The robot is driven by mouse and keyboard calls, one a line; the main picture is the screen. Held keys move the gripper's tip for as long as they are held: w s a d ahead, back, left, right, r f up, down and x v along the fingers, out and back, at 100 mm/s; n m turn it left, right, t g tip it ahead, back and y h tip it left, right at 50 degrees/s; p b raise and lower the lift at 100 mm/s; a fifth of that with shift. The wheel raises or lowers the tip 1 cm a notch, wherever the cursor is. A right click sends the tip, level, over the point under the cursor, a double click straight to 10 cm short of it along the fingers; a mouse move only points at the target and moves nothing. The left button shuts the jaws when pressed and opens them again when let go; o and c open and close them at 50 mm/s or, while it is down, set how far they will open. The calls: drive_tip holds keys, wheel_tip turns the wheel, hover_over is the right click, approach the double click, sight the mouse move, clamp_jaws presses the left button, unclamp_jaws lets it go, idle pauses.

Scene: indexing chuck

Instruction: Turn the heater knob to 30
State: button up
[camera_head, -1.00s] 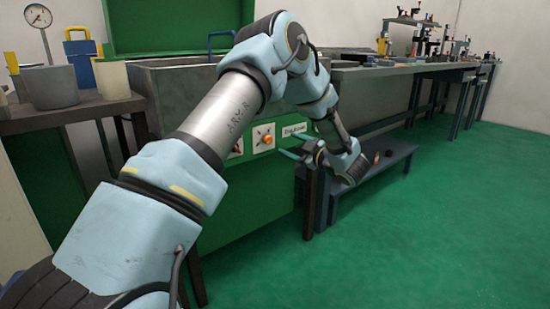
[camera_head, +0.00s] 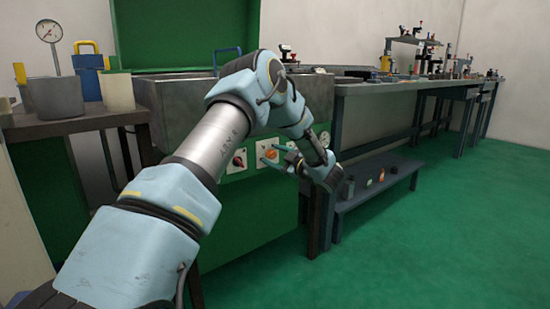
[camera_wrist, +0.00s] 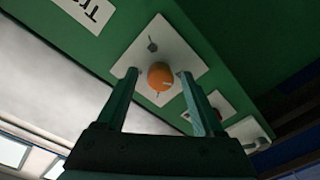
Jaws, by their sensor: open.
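An orange knob (camera_wrist: 160,75) sits on a white square plate (camera_wrist: 150,48) on the green panel, with a small pale mark on its face. The knob also shows in the head view (camera_head: 270,154). My gripper (camera_wrist: 158,73) is open, one finger on either side of the orange knob in the wrist view; I cannot tell how far its tips are from the panel. A red knob (camera_head: 238,161) on its own white plate is to the left in the head view. Dial figures are too small to read, and I cannot tell which knob is the heater's.
A grey tank (camera_head: 178,100) stands above the green panel (camera_head: 235,205). A low bench (camera_head: 375,188) with small parts is right of my gripper. A long workbench (camera_head: 395,85) runs to the right. The green floor (camera_head: 450,240) in front is clear.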

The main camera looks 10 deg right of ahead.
drive_tip(key=shift+c, duration=0.3)
clamp_jaws()
idle(0.3)
